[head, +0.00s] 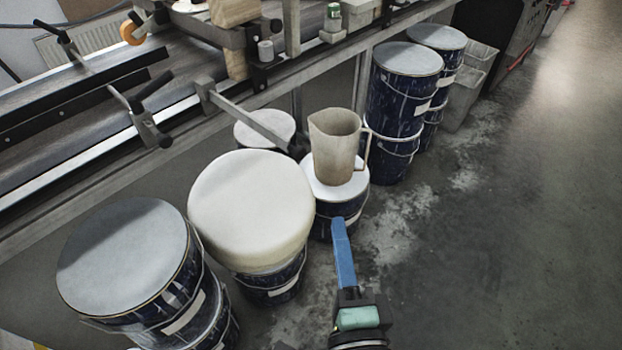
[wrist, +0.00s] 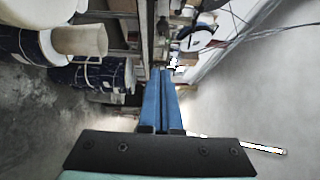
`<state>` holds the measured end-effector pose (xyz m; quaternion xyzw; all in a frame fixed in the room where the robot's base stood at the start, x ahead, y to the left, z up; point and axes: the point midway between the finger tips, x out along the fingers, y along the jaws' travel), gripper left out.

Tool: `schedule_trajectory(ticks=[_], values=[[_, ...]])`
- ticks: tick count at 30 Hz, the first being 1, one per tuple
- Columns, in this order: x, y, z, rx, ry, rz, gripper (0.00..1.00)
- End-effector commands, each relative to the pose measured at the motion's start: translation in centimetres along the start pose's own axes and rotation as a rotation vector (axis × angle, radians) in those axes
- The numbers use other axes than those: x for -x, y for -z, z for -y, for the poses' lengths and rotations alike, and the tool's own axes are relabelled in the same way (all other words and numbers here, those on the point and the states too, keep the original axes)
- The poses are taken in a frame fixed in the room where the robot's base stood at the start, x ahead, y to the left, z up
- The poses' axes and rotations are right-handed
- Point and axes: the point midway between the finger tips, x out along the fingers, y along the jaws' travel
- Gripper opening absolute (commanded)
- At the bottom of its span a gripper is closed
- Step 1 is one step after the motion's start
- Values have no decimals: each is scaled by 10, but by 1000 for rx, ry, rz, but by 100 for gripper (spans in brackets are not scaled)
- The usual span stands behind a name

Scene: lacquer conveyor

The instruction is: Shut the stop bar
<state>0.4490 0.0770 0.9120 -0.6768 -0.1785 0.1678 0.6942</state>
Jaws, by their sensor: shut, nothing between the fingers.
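The stop bar (head: 250,119) appears to be the grey bar hinged at a bracket on the conveyor's near rail in the head view. It sticks outward from the rail over the drums, with a dark end near the beige jug. My gripper (head: 340,222) is at the lower middle of the head view, right of and nearer than the bar's end and apart from it. Its blue fingers are shut and empty. The wrist view shows the fingers (wrist: 161,72) together. I cannot pick out the bar there.
A beige jug (head: 336,147) stands on a drum close beyond my gripper. A drum with a thick cream lid (head: 251,208) and a grey-lidded drum (head: 124,254) stand to the left. The conveyor (head: 82,165) runs behind. The floor (head: 500,240) at right is clear.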

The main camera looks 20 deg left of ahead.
Motion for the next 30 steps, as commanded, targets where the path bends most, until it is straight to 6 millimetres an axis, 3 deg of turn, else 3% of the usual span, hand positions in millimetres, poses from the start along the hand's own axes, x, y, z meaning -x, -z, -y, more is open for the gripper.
schedule_trajectory(ticks=[5,18,24,30], values=[[-18,-1,2,-7,1,4,0],[-101,-1,3,-3,2,4,0],[-120,-22,3,-3,0,4,0],[-126,-29,1,-3,0,2,0]])
